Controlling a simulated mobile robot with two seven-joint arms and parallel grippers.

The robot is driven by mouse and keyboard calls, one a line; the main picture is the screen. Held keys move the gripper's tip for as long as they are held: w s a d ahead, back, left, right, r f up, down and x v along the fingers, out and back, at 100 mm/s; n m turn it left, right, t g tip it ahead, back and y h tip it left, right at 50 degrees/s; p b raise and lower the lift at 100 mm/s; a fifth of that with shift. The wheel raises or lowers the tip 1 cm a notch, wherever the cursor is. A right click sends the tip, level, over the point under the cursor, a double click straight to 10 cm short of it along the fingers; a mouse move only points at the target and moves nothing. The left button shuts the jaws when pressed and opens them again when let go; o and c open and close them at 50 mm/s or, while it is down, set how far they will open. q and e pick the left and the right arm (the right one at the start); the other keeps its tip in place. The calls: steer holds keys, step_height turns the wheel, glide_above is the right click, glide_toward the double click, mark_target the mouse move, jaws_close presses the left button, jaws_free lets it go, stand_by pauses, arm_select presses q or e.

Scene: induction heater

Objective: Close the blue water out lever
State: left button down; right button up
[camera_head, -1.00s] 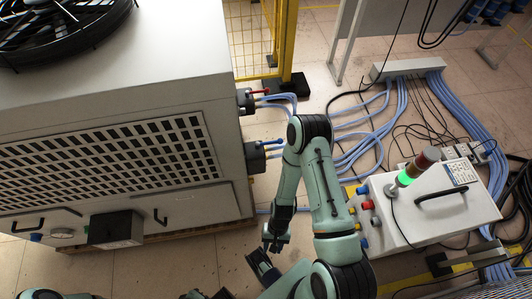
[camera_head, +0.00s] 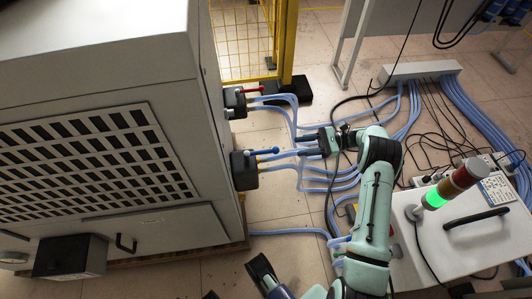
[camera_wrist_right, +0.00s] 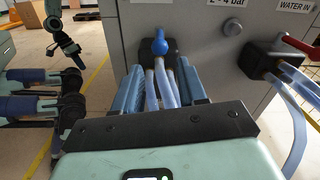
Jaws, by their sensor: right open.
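The blue lever (camera_head: 264,151) sits on the lower black valve block (camera_head: 244,172) on the side of the grey cabinet. In the right wrist view the blue lever (camera_wrist_right: 159,43) points up, its rounded end toward me. My right gripper (camera_head: 308,144) is to the right of the lever, facing the valve block. In the wrist view the right gripper (camera_wrist_right: 158,82) is open, its blue fingers on either side of the hoses below the lever. I cannot tell whether they touch. A dark gripper, seemingly my left (camera_head: 263,272), is low in the head view; its opening is unclear.
The upper valve block (camera_head: 235,101) with a red lever (camera_head: 250,90) is close by, under a "WATER IN" label (camera_wrist_right: 296,5). Blue hoses (camera_head: 310,178) run around my right arm. A control box (camera_head: 455,240) with a signal lamp stands at right.

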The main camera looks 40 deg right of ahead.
mark_target(272, 151)
steer(key=x, duration=1.2)
steer(key=shift+w+a+f, duration=0.1)
steer(key=shift+a, duration=0.2)
jaws_close()
